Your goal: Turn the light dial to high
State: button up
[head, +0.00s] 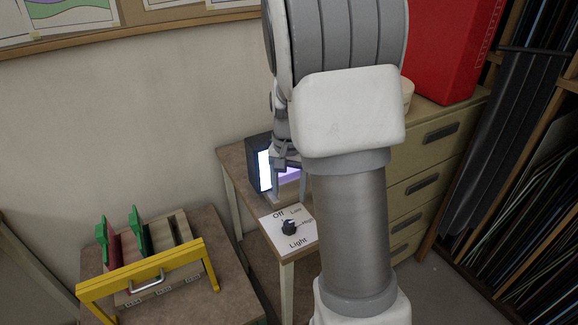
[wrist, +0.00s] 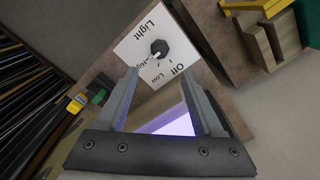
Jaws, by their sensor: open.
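The light dial is a black knob (head: 290,228) on a white plate (head: 270,224) marked Off, Low, High and Light, at the near end of a narrow table. In the wrist view the knob (wrist: 159,48) lies just beyond my fingertips, and a pale mark on it faces the lower left, roughly the High and Low side. I cannot tell the exact setting. My gripper (wrist: 158,82) is open and empty, with its fingers apart and pointing toward the plate. In the head view my gripper (head: 284,172) is behind the plate, partly hidden by my arm, and apart from the knob.
A dark box with a glowing panel (head: 265,171) stands behind the plate, close to my gripper. A yellow-framed rack (head: 140,268) with green handles stands on the left table. Drawers (head: 430,160) and a red case (head: 450,45) are at the right.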

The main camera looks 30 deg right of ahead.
notch_tip(320, 180, up, 6)
jog(key=shift+r, duration=0.2)
dwell(0.5)
jog(key=s+a+r+n+t, duration=0.2)
jog(key=s+a+r+n, duration=0.2)
jog(key=s, duration=0.5)
jog(key=s+a+r+n+t, duration=0.3)
jog(key=s+a+r+n, duration=0.1)
jog(key=s+a, duration=0.4)
jog(key=shift+s+r+n+t, duration=0.35)
jog(key=shift+s+r, duration=0.3)
jog(key=shift+s, duration=0.25)
